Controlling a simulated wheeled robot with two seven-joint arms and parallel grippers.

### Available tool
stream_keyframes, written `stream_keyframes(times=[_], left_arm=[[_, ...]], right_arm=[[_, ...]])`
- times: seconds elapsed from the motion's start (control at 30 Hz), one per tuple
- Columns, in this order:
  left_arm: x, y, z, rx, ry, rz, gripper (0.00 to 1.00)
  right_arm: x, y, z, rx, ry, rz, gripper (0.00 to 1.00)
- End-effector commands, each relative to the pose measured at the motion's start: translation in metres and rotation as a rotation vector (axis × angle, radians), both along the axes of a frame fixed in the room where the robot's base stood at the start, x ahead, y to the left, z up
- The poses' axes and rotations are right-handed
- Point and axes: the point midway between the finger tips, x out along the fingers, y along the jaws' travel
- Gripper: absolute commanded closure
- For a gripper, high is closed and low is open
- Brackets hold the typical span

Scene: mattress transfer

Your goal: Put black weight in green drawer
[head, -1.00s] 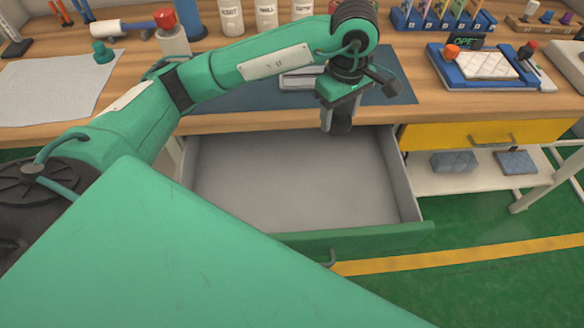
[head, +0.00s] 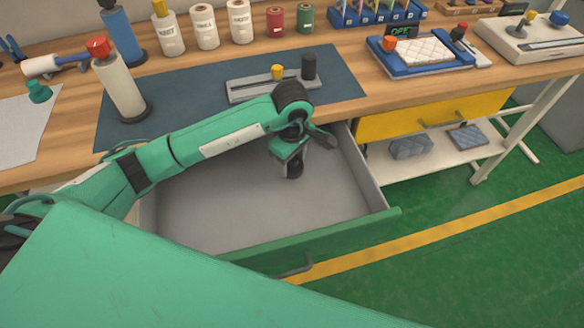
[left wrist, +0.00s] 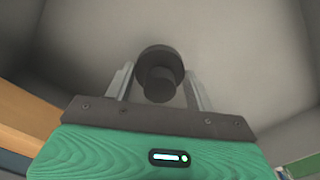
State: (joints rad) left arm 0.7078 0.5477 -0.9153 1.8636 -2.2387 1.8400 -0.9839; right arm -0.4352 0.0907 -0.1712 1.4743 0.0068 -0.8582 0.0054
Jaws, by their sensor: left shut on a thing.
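The green drawer (head: 330,241) is pulled open below the table, with a bare grey inside. My left gripper (head: 291,157) reaches down into it, near its right back part. It is shut on the black weight (head: 295,171), which hangs upright below the fingers. In the left wrist view the dark round weight (left wrist: 158,62) sits between the two fingers (left wrist: 158,90), with the grey drawer floor behind it. I cannot tell whether the weight touches the floor. My right gripper is not in view.
A grey holder (head: 255,91) with a yellow knob and a black cylinder (head: 309,66) lies on the dark mat (head: 190,92). A yellow drawer (head: 435,115) is shut to the right. Blue-grey blocks rest on the shelf (head: 440,158) below. The rest of the green drawer is empty.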

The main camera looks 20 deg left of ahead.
Motion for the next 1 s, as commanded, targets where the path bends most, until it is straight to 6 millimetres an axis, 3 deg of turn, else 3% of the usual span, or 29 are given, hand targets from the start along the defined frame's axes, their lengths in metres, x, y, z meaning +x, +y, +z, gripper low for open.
stream_keyframes(times=[0.33, 0.63, 0.8, 0.83, 0.9, 1.0], left_arm=[[0.000, 0.000, -0.040, -0.001, -0.001, 0.001, 0.83], [0.000, 0.000, -0.042, 0.000, -0.003, 0.000, 0.83], [0.000, 0.000, -0.044, 0.000, -0.002, 0.000, 0.83], [0.000, 0.000, -0.044, 0.001, -0.001, 0.000, 0.39], [0.000, 0.000, -0.044, 0.001, -0.001, 0.000, 0.25], [0.000, 0.000, -0.044, 0.000, -0.001, 0.000, 0.23]], right_arm=[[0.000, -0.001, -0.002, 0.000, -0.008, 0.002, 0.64], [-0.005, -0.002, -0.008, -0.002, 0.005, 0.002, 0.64], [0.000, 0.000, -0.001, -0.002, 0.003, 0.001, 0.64], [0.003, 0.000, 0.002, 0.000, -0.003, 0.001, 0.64], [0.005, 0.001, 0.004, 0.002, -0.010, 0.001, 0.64], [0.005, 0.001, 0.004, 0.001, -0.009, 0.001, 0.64]])
